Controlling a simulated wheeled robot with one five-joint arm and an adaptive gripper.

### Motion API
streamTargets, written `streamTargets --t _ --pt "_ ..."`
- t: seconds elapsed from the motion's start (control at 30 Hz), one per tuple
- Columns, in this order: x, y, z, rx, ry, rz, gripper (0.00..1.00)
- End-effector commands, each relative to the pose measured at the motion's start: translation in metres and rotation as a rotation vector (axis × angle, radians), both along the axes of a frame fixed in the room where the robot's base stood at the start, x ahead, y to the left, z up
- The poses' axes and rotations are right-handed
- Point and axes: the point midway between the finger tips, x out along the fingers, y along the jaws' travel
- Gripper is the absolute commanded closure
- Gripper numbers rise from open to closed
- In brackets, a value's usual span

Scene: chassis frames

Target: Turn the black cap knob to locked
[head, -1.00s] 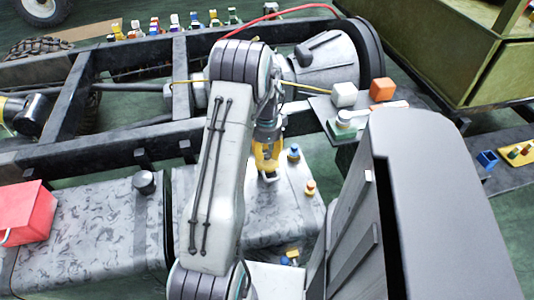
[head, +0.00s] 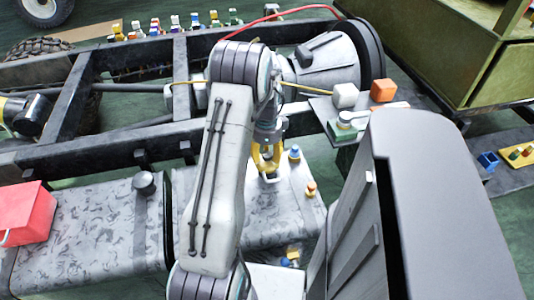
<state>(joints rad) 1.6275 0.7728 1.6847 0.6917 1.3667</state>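A dark round cap (head: 144,183) stands on top of the mottled grey left tank (head: 85,225), near its right end. It is the only black cap I can make out, and its lock marking is too small to read. My gripper (head: 268,174) has yellow fingers pointing down over the right tank (head: 270,222), well to the right of that cap. The fingers look spread with a gap between them. A small pale piece shows at their tips; I cannot tell whether they touch it.
A blue-topped bottle (head: 294,153) and an orange-topped piece (head: 311,188) stand just right of my gripper. A red box (head: 27,212) sits at the left. The dark chassis rail (head: 100,148) runs behind the tanks. White (head: 345,95) and orange (head: 383,90) blocks lie on a plate.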

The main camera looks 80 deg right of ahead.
Motion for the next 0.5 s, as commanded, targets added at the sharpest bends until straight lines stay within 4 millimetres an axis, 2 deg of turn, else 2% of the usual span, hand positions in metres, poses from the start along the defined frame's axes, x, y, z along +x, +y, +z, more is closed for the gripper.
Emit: streamTargets --t 0.03,0.13,0.5 --pt "-0.0003 -0.0007 0.0007 -0.002 0.001 0.000 0.52" --pt "-0.0006 -0.0013 0.0013 -0.004 0.000 -0.001 0.43" --pt "-0.0010 -0.0025 0.0083 -0.008 0.001 -0.001 0.43"
